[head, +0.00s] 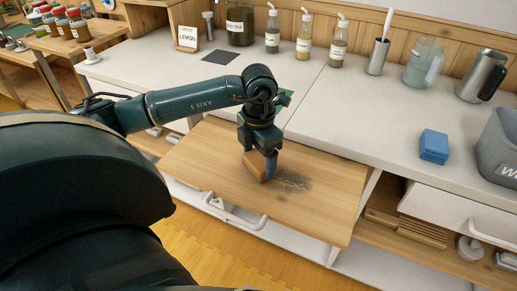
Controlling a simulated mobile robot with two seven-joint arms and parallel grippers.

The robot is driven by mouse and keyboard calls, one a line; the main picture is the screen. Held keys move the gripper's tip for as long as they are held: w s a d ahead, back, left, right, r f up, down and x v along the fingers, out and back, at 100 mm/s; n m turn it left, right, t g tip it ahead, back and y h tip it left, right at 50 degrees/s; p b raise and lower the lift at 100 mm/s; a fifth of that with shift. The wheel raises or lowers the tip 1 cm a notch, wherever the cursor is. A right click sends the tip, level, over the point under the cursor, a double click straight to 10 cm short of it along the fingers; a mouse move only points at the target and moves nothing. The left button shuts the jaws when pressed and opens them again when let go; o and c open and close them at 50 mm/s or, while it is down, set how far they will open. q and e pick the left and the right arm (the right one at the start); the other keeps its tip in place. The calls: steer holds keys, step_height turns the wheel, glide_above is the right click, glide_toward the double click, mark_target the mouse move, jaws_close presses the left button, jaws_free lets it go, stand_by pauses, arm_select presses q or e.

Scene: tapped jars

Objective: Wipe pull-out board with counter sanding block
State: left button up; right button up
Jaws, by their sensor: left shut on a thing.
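The pull-out board (215,155) is a light wooden panel that sticks out below the white counter. A dark grey smudge with pale grainy streaks (297,183) lies on its right half. My left gripper (262,165) comes down over the middle of the board, just left of the smudge. It is shut on a small brown block (252,166), which looks like the sanding block. The block is low at the board and seems to touch it; the fingers hide part of it. My right gripper is not in view.
On the counter (345,115) stand several pump bottles (304,37), a metal cup (377,57), a glass jug (422,62), a steel pitcher (482,76), a blue block (434,146) and a grey bin (497,145). A white-handled drawer (450,215) is at right.

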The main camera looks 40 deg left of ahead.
arm_select(q)
steer(key=shift+w+d, duration=0.2)
steer(key=shift+d, duration=0.65)
steer(key=shift+w+d, duration=0.2)
steer(key=shift+d, duration=0.6)
steer(key=shift+w+d, duration=0.2)
steer(key=shift+d, duration=0.65)
steer(key=shift+w+d, duration=0.2)
steer(key=shift+d, duration=0.55)
steer(key=shift+w+d, duration=0.15)
steer(key=shift+d, duration=0.6)
steer(key=shift+w+d, duration=0.2)
steer(key=shift+d, duration=0.75)
steer(key=shift+f, duration=0.1)
steer(key=shift+w+d, duration=0.15)
steer(key=shift+d, duration=0.35)
steer(key=shift+w+d, duration=0.25)
steer(key=shift+d, duration=0.75)
steer(key=shift+w+d, duration=0.2)
steer(key=shift+d, duration=0.8)
